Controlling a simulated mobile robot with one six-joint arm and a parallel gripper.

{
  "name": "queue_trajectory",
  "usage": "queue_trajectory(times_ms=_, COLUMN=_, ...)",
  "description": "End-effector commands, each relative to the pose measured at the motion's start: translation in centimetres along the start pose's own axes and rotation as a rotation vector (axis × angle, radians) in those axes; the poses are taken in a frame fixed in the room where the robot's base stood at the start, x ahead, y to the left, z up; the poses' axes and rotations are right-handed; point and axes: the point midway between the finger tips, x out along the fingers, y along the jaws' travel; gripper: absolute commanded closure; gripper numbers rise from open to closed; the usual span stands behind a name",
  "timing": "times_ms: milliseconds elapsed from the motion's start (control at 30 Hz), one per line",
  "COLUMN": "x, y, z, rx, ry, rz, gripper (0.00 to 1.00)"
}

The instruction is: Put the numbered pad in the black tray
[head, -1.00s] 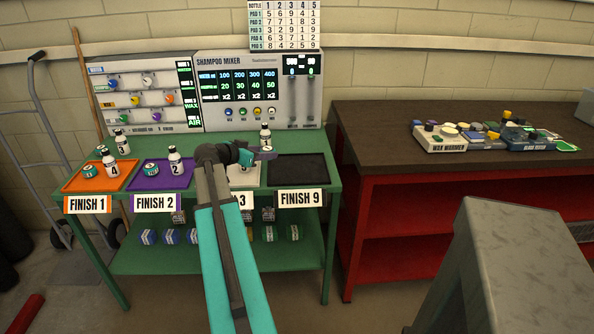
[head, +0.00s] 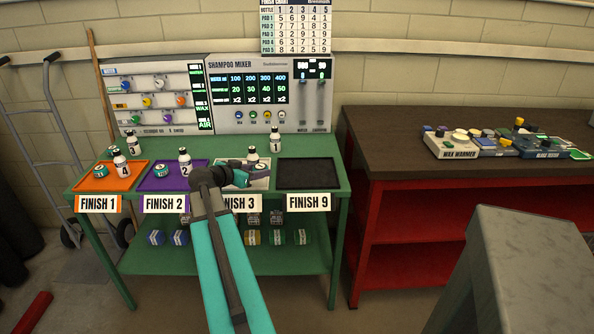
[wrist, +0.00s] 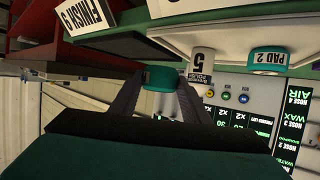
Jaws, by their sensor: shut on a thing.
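My gripper (head: 242,178) is shut on a teal round pad (wrist: 160,80) with a pale face; I cannot read its number. In the head view it is over or just above the white FINISH 3 tray (head: 262,184), left of the black FINISH 9 tray (head: 308,173). The black tray looks empty. A white bottle marked 5 (wrist: 200,63) stands close by the held pad in the wrist view. A teal pad marked PAD 2 (wrist: 268,60) also shows there. My arm hides part of the white tray.
The orange tray (head: 94,183) and purple tray (head: 151,182) hold bottles and pads. Bottle 1 (head: 275,143) stands behind the trays. The shampoo mixer (head: 265,95) backs the green table. A dark-topped red bench (head: 400,130) is to the right.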

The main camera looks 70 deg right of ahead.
Motion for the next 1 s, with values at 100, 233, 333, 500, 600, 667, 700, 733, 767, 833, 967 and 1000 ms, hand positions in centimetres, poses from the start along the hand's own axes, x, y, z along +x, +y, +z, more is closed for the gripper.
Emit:
queue_trajectory(times_ms=100, x=1.7, y=0.6, z=-0.7, rx=0.000, ry=0.000, rz=0.003, gripper=0.79)
queue_trajectory(times_ms=233, x=3.8, y=1.3, z=-1.4, rx=0.000, ry=0.000, rz=0.003, gripper=0.79)
queue_trajectory(times_ms=333, x=5.4, y=1.8, z=-1.8, rx=0.000, ry=-0.001, rz=0.003, gripper=0.79)
queue_trajectory(times_ms=500, x=8.1, y=2.7, z=-2.7, rx=0.001, ry=-0.001, rz=0.003, gripper=0.79)
queue_trajectory(times_ms=600, x=9.7, y=3.2, z=-3.2, rx=0.000, ry=-0.001, rz=0.002, gripper=0.79)
queue_trajectory(times_ms=667, x=10.7, y=3.5, z=-3.4, rx=0.000, ry=-0.001, rz=0.002, gripper=0.79)
queue_trajectory(times_ms=700, x=11.3, y=3.8, z=-3.6, rx=0.000, ry=-0.001, rz=0.002, gripper=0.79)
queue_trajectory(times_ms=733, x=11.7, y=3.9, z=-3.7, rx=0.000, ry=-0.001, rz=0.002, gripper=0.79)
queue_trajectory(times_ms=767, x=12.0, y=4.0, z=-3.8, rx=-0.001, ry=-0.001, rz=0.002, gripper=0.79)
queue_trajectory(times_ms=833, x=12.8, y=4.2, z=-4.0, rx=-0.001, ry=-0.001, rz=0.000, gripper=0.79)
queue_trajectory(times_ms=967, x=13.4, y=4.5, z=-4.1, rx=-0.001, ry=-0.001, rz=0.000, gripper=0.79)
queue_trajectory(times_ms=1000, x=13.4, y=4.5, z=-4.1, rx=-0.001, ry=-0.001, rz=-0.001, gripper=0.79)
